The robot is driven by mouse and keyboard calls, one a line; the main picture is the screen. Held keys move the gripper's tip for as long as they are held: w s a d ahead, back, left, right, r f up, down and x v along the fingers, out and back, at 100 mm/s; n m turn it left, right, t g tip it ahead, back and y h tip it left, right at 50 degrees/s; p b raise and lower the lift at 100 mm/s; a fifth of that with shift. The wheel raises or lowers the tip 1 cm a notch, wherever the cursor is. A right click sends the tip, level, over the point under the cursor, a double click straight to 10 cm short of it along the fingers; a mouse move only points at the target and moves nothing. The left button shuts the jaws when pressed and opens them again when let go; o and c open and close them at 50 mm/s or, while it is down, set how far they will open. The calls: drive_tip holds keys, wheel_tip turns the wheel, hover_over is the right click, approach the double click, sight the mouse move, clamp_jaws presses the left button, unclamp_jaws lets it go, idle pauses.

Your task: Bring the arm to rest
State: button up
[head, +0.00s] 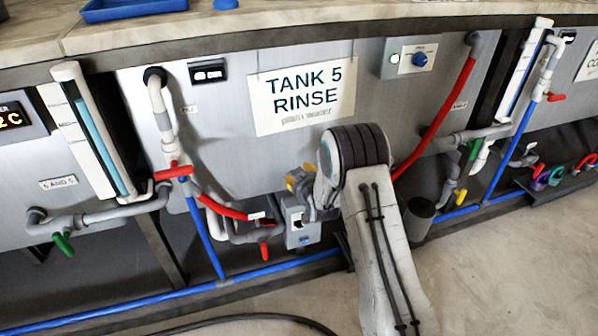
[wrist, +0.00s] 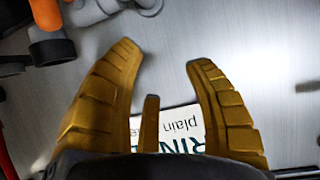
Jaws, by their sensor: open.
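In the head view, my gripper (head: 295,182) is partly hidden behind my own arm, in front of the lower part of the tank panel. My arm reaches up from the bottom right of the middle and bends at a dark ribbed joint. A white sign (head: 303,96) reading "TANK 5 RINSE" is on the panel above my arm; part of it shows upside down in the wrist view (wrist: 182,125), behind the fingers.
A red-handled valve (head: 174,172) and white pipes stand left of my gripper. A grey box (head: 299,222) sits just below it. A red hose (head: 440,118) runs to the right. A blue pipe (head: 150,303) runs low along the tanks. The floor (head: 500,270) at right is clear.

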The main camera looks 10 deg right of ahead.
drive_tip(key=shift+r, duration=0.1)
drive_tip(key=s+r+g+p, duration=0.2)
drive_tip(key=s+r+p, duration=0.55)
drive_tip(key=r, duration=0.65)
drive_tip(key=s+r+g+p, duration=0.2)
drive_tip(key=s+r+p, duration=0.5)
drive_tip(key=r, duration=0.7)
drive_tip(key=s+r+g+p, duration=0.2)
drive_tip(key=s+r+p, duration=0.3)
drive_tip(key=s, duration=0.9)
drive_tip(key=s+r+g+p, duration=0.3)
drive_tip(key=s+r+p, duration=0.2)
drive_tip(key=s+r, duration=0.4)
drive_tip(key=s, duration=0.5)
drive_tip(key=shift+s+r, duration=0.2)
drive_tip(key=shift+s, duration=0.2)
